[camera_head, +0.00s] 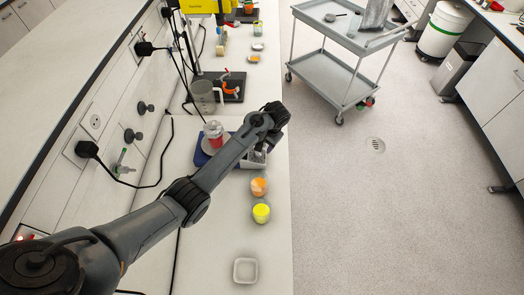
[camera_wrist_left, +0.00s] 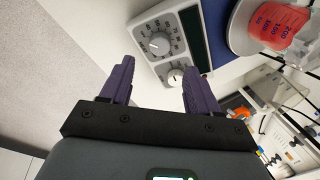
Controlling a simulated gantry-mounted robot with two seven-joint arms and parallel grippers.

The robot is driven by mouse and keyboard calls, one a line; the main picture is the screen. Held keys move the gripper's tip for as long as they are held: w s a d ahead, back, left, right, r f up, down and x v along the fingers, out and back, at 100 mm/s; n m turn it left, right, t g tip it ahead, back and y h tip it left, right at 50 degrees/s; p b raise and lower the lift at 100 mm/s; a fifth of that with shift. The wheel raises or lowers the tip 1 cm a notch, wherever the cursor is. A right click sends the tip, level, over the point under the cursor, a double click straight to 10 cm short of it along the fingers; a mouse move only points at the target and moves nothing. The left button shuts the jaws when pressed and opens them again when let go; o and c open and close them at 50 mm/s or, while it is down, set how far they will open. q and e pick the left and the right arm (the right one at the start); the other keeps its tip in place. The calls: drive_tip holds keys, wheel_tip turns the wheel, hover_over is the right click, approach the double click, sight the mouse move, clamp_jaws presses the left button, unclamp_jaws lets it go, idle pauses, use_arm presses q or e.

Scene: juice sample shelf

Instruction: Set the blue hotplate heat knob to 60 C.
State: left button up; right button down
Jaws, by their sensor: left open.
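The blue hotplate (camera_head: 201,158) stands on the bench in the head view, partly hidden by my left arm. In the left wrist view its light grey control panel (camera_wrist_left: 144,28) carries a large dial knob (camera_wrist_left: 158,45) with a scale and a smaller knob (camera_wrist_left: 175,78). The smaller knob appears between the fingertips, nearer the right one; contact cannot be told. My right gripper is not in view.
A beaker of red liquid (camera_head: 213,130) stands on the hotplate. An orange cup (camera_head: 259,187), a yellow cup (camera_head: 261,212) and a white dish (camera_head: 245,271) stand along the bench's front. A jug (camera_head: 203,97) is behind. A grey cart (camera_head: 330,75) stands on the floor.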

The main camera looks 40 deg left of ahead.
sight(260, 154)
use_arm(q)
drive_tip(key=x, duration=0.6)
drive_tip(key=shift+f, duration=0.25)
drive_tip(key=shift+a+f, duration=0.2)
drive_tip(key=shift+f, duration=0.4)
drive_tip(key=c, duration=1)
drive_tip(key=shift+c, duration=0.2)
